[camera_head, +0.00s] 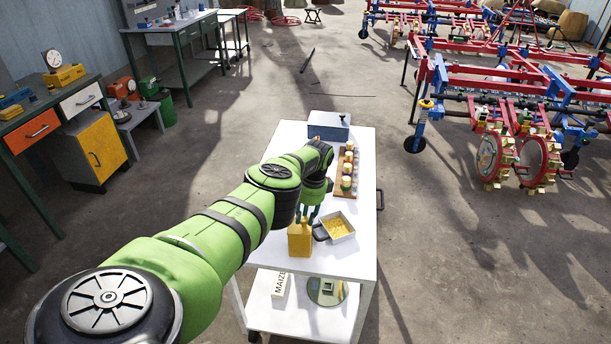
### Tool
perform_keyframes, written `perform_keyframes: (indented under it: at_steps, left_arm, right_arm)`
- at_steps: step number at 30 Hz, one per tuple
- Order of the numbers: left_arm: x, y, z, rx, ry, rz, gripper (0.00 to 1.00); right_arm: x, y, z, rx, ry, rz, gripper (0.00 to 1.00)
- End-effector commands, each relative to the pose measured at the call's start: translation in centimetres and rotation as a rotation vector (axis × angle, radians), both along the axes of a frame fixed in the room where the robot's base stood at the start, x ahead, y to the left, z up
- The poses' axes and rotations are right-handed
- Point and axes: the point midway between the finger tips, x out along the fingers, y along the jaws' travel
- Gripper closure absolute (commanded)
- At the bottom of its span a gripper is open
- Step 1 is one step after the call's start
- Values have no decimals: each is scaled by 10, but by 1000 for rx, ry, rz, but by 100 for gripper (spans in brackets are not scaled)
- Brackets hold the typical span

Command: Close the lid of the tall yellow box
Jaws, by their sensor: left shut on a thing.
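The tall yellow box (300,240) stands upright near the front left of the white cart's top (345,262). My left gripper (307,214) reaches down from above, with its green fingertips at the top of the box. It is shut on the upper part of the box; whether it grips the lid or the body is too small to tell. The lid's position cannot be made out behind the fingers. My right gripper is not in view.
A small tray of yellow grain (339,226) with a dark handle stands just right of the box. A wooden rack with several jars (347,172) and a blue-grey case (328,125) are farther back. The cart's lower shelf holds a MAIZE box (281,286).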

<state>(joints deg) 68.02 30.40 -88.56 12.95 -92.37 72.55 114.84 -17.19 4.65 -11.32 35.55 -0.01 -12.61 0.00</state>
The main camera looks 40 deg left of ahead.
Motion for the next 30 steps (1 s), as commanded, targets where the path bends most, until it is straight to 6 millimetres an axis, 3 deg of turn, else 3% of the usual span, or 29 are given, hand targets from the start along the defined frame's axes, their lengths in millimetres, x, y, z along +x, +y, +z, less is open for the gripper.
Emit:
perform_keyframes:
  at_steps: [2, 3, 4, 19, 28, 30]
  left_arm:
    - [-4, 0, -4, 0, 11, 2, 100]
    - [-4, 0, -4, 0, 11, 2, 57]
    - [-4, 0, -4, 0, 10, 2, 49]
    - [1, 0, 4, -1, 2, -1, 49]
    - [2, -2, 29, -1, 1, -1, 49]
    - [4, -3, 46, -1, -2, -1, 49]
  right_arm:
    - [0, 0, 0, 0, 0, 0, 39]
    - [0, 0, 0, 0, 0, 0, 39]
    - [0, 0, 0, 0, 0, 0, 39]
    - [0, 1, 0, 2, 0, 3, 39]
    - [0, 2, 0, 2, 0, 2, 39]
    - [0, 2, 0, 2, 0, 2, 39]
